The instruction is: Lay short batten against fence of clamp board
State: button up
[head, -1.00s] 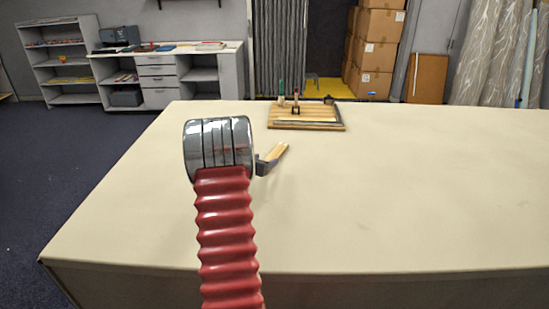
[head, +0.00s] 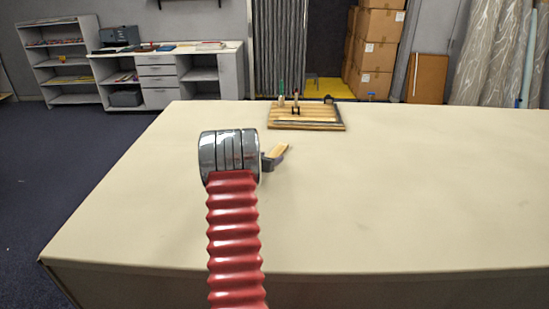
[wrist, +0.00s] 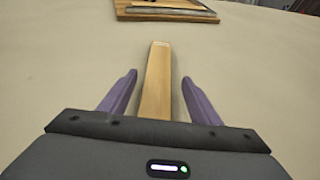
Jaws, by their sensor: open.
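The short batten (wrist: 157,85), a pale wooden strip, lies on the cloth table and points away from me. In the wrist view my gripper (wrist: 158,80) is open, with one purple finger on each side of the batten's near part and visible gaps between. The batten's near end is hidden behind the gripper body. In the head view the batten (head: 280,149) shows beyond my gripper (head: 273,158), partly covered. The wooden clamp board (head: 277,123) lies farther off, with a grey strip, likely the fence, along its near side (wrist: 170,11).
The pale cloth table (head: 420,190) is clear to the right and between batten and board. Shelves and stacked cartons (head: 380,55) stand beyond the table.

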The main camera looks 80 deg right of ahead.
aim_at(274, 154)
jog(key=shift+x, duration=2)
jog(key=shift+w+r, duration=0.1)
jog(key=shift+w, duration=0.05)
jog(key=shift+c, duration=0.4)
jog(key=c, duration=1.2)
jog(key=shift+r, duration=0.15)
notch_tip(274, 154, up, 10)
jog(key=shift+f, duration=0.1)
